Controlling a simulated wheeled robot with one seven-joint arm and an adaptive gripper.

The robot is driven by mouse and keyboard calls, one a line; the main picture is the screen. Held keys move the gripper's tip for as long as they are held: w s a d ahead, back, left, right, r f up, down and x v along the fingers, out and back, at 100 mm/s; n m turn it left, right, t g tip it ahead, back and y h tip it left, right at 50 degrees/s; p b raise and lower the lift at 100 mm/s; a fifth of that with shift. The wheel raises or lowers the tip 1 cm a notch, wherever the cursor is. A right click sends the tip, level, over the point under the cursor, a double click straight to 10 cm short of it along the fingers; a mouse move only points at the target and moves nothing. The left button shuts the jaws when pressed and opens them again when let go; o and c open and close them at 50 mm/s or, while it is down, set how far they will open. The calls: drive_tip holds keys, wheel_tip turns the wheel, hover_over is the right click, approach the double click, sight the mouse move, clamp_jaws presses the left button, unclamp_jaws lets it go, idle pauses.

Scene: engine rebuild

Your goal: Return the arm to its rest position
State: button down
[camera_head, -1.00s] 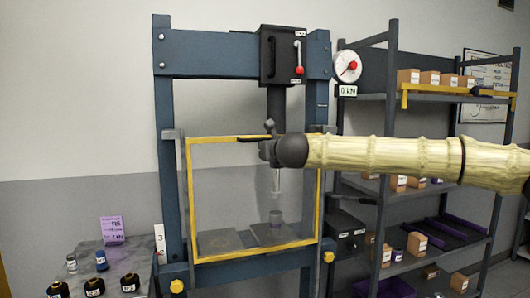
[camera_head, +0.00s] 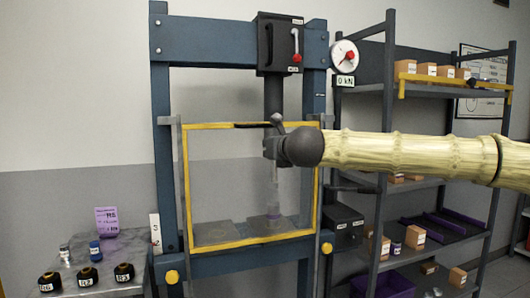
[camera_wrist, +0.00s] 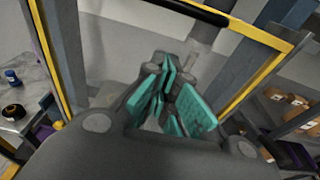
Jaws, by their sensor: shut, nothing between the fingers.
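My gripper (camera_head: 273,140) is at the end of my pale, bamboo-like arm, which reaches in from the right in the head view. It is in front of the upper part of the yellow-framed clear guard on the blue press. In the wrist view my gripper (camera_wrist: 168,95) shows its teal finger pads drawn close together with nothing between them. The guard's yellow frame (camera_head: 186,190) surrounds the press opening, and its dark handle bar (camera_head: 252,125) runs along the top edge beside my gripper. Whether my gripper touches the guard I cannot tell.
The blue press (camera_head: 163,100) carries a black box (camera_head: 275,45) with a red-tipped lever and a dial gauge (camera_head: 344,54) reading 0 kN. A side table (camera_head: 130,250) at left holds several dark labelled parts. Shelving (camera_head: 388,120) with boxes stands behind my arm at right.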

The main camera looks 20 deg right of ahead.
drive_tip(key=s+a+f+n+g, duration=0.1)
drive_tip(key=a+f+n, duration=0.2)
drive_tip(key=f, duration=0.6)
drive_tip(key=a+f+n+g+y, duration=0.1)
drive_tip(key=a+f+n, duration=0.25)
drive_tip(key=f, duration=0.55)
drive_tip(key=s+a+f+n+g, duration=0.1)
drive_tip(key=a+f+n, duration=0.2)
drive_tip(key=f, duration=0.7)
drive_tip(key=s+a+f+n+g+p, duration=0.15)
drive_tip(key=s+f+n, duration=0.35)
drive_tip(key=f, duration=0.6)
drive_tip(key=s+a+f+n+g, duration=0.1)
drive_tip(key=s+f+n+g, duration=0.2)
drive_tip(key=s+f, duration=0.55)
drive_tip(key=s+a+f+n+g+p, duration=0.15)
drive_tip(key=s+f+n, duration=0.25)
drive_tip(key=f, duration=0.9)
drive_tip(key=s+d+f+n+g, duration=0.2)
drive_tip(key=s+d+f+n, duration=0.1)
drive_tip(key=s, duration=0.8)
drive_tip(key=s+d+f+n+g+h, duration=0.1)
drive_tip(key=s+d+f+n, duration=0.3)
drive_tip(key=s, duration=0.7)
drive_tip(key=s+d+f+n+g, duration=0.3)
drive_tip(key=s+f+n, duration=0.3)
drive_tip(key=s+f, duration=0.3)
drive_tip(key=shift+s+d+f+n+g+h+p, duration=0.2)
drive_tip(key=shift+s+d+n+g+h+p, duration=0.3)
drive_tip(key=shift+s, duration=0.75)
